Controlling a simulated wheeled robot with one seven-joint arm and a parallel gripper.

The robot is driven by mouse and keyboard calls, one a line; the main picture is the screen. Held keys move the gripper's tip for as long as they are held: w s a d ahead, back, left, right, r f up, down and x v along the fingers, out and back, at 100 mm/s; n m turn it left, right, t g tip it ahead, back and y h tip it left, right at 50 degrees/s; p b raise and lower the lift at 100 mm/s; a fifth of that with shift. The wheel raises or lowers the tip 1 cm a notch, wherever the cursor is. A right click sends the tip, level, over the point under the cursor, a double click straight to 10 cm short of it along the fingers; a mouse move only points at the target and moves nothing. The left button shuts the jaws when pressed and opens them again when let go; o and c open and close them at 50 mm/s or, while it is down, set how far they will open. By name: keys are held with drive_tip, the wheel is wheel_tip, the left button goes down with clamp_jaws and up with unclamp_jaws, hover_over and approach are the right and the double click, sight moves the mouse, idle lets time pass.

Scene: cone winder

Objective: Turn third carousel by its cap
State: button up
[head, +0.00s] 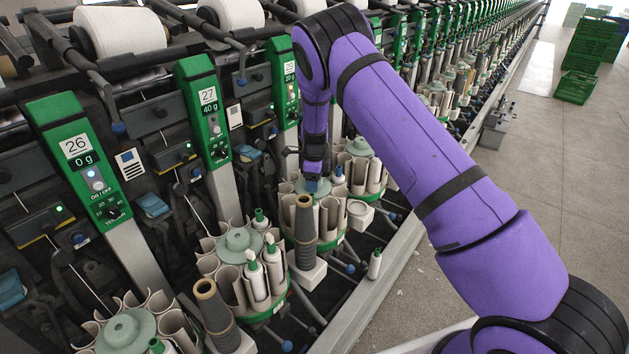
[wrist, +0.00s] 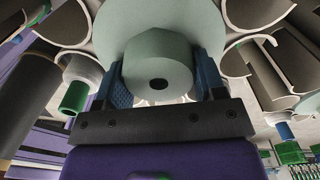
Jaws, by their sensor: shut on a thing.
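The third carousel (head: 332,238) is a round, green-based holder with a ring of beige curved shells, beside the machine at unit 28. Its pale green cap (wrist: 158,62) fills the middle of the wrist view, with a dark hole in its top. My gripper (head: 312,184) reaches down over this carousel, and in the wrist view its two blue fingers (wrist: 163,82) stand on opposite sides of the cap. The gripper is shut on the cap. In the head view the gripper hides most of the cap.
Carousels with pale caps stand nearer, at unit 27 (head: 240,240) and at unit 26 (head: 127,332), and another (head: 359,147) just beyond. A brown cone (head: 304,225) stands close to the third carousel. The floor at right is open; green crates (head: 576,87) are far off.

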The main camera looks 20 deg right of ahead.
idle(0.3)
drive_tip(key=o, duration=1.3)
drive_tip(key=shift+r, duration=0.1)
wheel_tip(320, 180, up, 11)
drive_tip(key=shift+f, duration=0.2)
